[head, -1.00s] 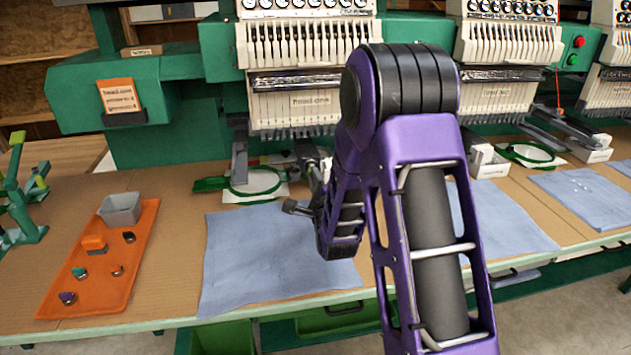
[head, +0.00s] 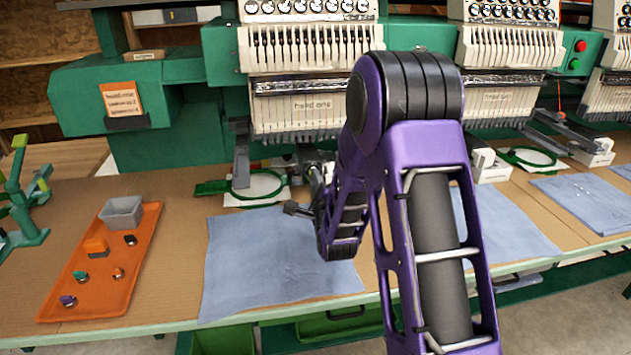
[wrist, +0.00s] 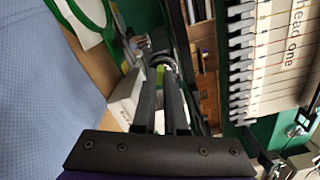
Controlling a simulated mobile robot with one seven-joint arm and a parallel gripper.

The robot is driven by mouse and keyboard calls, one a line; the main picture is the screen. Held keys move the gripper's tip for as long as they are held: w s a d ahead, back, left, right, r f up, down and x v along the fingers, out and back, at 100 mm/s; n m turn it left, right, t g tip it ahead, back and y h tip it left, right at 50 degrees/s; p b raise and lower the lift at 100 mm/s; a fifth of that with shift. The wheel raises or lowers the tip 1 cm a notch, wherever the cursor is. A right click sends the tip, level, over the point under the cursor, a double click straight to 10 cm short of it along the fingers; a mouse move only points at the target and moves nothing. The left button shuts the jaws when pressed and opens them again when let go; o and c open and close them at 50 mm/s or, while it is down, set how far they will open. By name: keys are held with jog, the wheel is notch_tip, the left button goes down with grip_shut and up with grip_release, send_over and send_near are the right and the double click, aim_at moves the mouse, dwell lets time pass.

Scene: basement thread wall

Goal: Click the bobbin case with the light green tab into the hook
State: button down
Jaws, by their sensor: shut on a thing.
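My gripper (wrist: 165,98) is shut in the wrist view, its two dark fingers reaching toward the machine. A small, shiny, rounded metal thing, which looks like the bobbin case (wrist: 164,62), is between or just beyond the fingertips.
An orange tray (head: 120,280) on the left holds a grey bin (head: 121,212) and several small cases with coloured tabs. A green hoop (head: 258,186) with white cloth lies left of the gripper. A blue cloth (head: 260,265) covers the bench front. A second machine head stands to the right.

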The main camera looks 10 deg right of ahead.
jog(key=shift+w, duration=0.15)
jog(key=c, duration=0.9)
grip_release()
jog(key=shift+s+p, duration=5.6)
jog(key=shift+s, duration=3.1)
